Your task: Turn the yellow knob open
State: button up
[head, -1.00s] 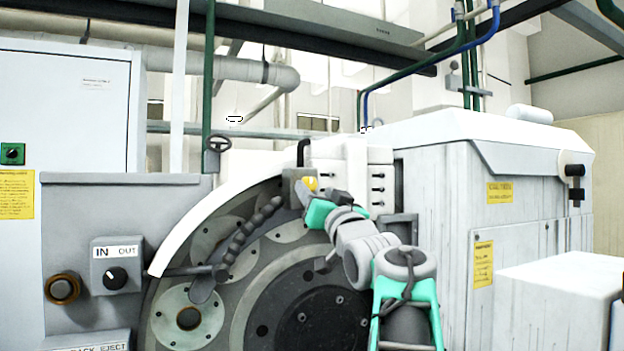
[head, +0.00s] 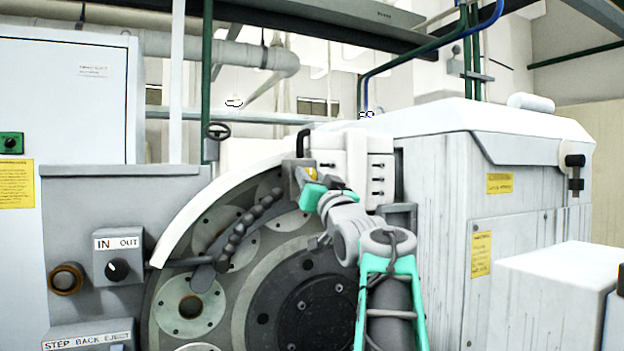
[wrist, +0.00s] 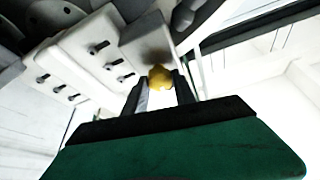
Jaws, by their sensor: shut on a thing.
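The yellow knob (wrist: 160,78) shows in the wrist view, between the two fingertips of my gripper (wrist: 161,88). The fingers are shut on it, one on each side. The knob sits at the end of a dark grey block (wrist: 148,48) beside a white housing. In the head view only a small part of the yellow knob (head: 311,173) shows, just above my green gripper (head: 307,182). The fingers there are largely hidden by the gripper body and the block. How far the knob is turned cannot be told.
The large grinder disc (head: 310,305) lies below and left of my arm, with a segmented coolant hose (head: 240,230) near it. The white housing with black levers (head: 380,170) is close on the right. A large white cabinet (head: 450,200) stands further right.

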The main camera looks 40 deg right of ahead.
grip_shut()
jog(key=shift+m+h, duration=0.4)
jog(key=shift+m, duration=0.2)
jog(key=m+g+h, duration=0.1)
jog(key=m+g, duration=0.1)
jog(key=m, duration=0.3)
jog(key=m+g+h+p, duration=0.1)
jog(key=m+g, duration=0.1)
jog(key=m, duration=0.4)
jog(key=m+g, duration=0.2)
jog(key=m, duration=0.3)
jog(key=shift+a+r+m+g+h+p, duration=0.15)
jog(key=shift+r+m+g+h+p, duration=0.2)
jog(key=shift+m+g+h, duration=0.05)
jog(key=m+y+p, duration=0.1)
jog(key=m+p, duration=0.1)
jog(key=m, duration=0.1)
jog(key=shift+r+g, duration=0.1)
jog(key=shift+g, duration=0.3)
jog(key=m+y+p, duration=0.1)
jog(key=m, duration=0.3)
jog(key=shift+g+y, duration=0.4)
